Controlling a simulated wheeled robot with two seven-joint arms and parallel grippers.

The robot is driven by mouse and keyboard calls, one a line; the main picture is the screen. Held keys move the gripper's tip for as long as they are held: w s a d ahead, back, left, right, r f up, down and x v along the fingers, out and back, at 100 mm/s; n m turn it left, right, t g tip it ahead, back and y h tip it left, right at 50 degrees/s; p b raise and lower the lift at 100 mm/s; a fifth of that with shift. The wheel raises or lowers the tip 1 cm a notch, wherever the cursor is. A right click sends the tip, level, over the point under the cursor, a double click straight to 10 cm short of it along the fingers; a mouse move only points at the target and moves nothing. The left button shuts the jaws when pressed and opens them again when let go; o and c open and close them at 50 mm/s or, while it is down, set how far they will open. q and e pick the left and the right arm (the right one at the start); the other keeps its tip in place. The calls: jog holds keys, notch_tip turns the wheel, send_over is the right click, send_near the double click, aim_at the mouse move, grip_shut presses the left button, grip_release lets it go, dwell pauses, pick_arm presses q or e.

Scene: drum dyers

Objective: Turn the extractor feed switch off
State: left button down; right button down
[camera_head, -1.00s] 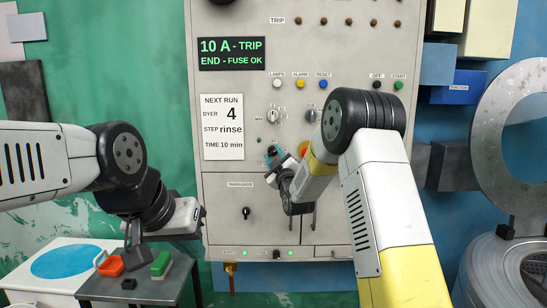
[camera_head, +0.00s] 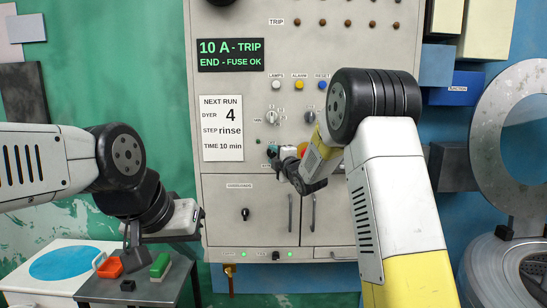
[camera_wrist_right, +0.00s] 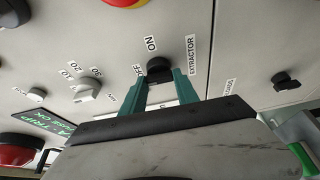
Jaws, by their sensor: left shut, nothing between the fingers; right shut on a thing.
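The extractor switch (camera_wrist_right: 158,69) is a small black knob on the grey panel, with ON, OFF and EXTRACTOR labels around it in the right wrist view. My right gripper (camera_wrist_right: 160,76) has its teal fingers on both sides of the knob and is shut on it. In the head view my right gripper (camera_head: 273,154) is at the middle of the panel, and its hand and arm hide most of the switch. The knob's exact pointing is hard to tell. My left gripper (camera_head: 200,222) is shut and empty, left of the panel, above the small table.
A selector knob (camera_head: 272,117) and coloured buttons sit above on the panel. A changeover knob (camera_head: 245,213) and door handles are below. A dark side table (camera_head: 150,291) holds a red tray (camera_head: 110,267) and a green block (camera_head: 160,265). A drum machine stands at right.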

jog(key=shift+n, duration=0.3)
jog(key=shift+a, duration=0.1)
jog(key=c, duration=0.9)
grip_release()
jog(key=v, duration=0.7)
jog(key=shift+s+d, duration=0.25)
jog(key=shift+s, duration=0.1)
